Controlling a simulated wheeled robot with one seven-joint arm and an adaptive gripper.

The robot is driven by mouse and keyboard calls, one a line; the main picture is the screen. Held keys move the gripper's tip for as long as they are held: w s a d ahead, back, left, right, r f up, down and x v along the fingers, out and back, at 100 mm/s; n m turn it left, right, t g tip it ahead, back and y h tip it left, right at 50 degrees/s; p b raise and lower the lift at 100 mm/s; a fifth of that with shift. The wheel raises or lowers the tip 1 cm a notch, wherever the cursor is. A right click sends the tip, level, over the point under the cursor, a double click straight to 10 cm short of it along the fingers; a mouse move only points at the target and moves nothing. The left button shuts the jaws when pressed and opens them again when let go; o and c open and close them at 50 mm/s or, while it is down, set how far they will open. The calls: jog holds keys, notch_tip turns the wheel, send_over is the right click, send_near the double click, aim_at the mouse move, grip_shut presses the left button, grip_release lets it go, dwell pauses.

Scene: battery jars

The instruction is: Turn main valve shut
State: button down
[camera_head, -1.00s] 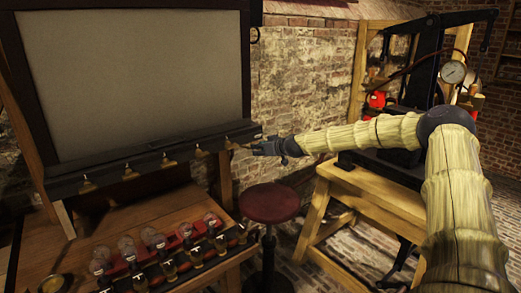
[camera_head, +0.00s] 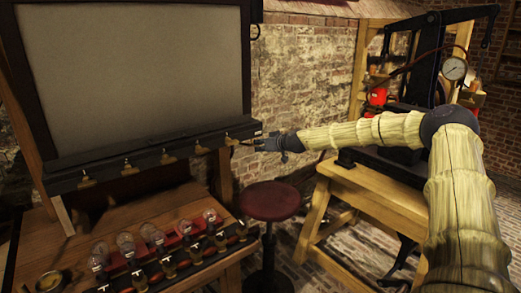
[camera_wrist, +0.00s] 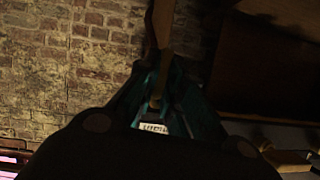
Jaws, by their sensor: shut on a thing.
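A black rail (camera_head: 75,180) runs below the large grey panel and carries a row of small brass valves. The brass fitting (camera_head: 230,141) at the rail's right end is beside my fingertips. I take it for the main valve; its label is not readable. My gripper (camera_head: 259,143) reaches in from the right, level with that end. In the wrist view my teal fingers (camera_wrist: 158,95) are closed around a narrow brass-coloured piece (camera_wrist: 156,100), which is dark and partly hidden. A small white label (camera_wrist: 154,127) shows between the fingers.
A wooden bench (camera_head: 60,235) with several glass jars stands below the rail. A round red stool (camera_head: 270,201) is below my gripper. A wooden stand (camera_head: 375,190) with a black press and gauge (camera_head: 454,68) is at the right. A brick wall is behind.

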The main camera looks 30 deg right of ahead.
jog(key=shift+d+f+m+t+y+b, duration=0.35)
jog(key=shift+m+y+b, duration=0.75)
jog(key=shift+m+b, duration=1.85)
jog(key=shift+d+m+t+y+b, duration=0.1)
jog(key=shift+m+t+y+b, duration=0.75)
jog(key=shift+b, duration=3.55)
jog(key=shift+d+f+m+t+y+b, duration=0.15)
jog(key=shift+m+y+b, duration=1.2)
jog(key=shift+m+b, duration=1.8)
jog(key=shift+n+b, duration=0.45)
jog(key=shift+b, duration=0.15)
jog(key=c, duration=1.5)
grip_release()
jog(key=shift+d, duration=0.1)
jog(key=shift+c, duration=0.2)
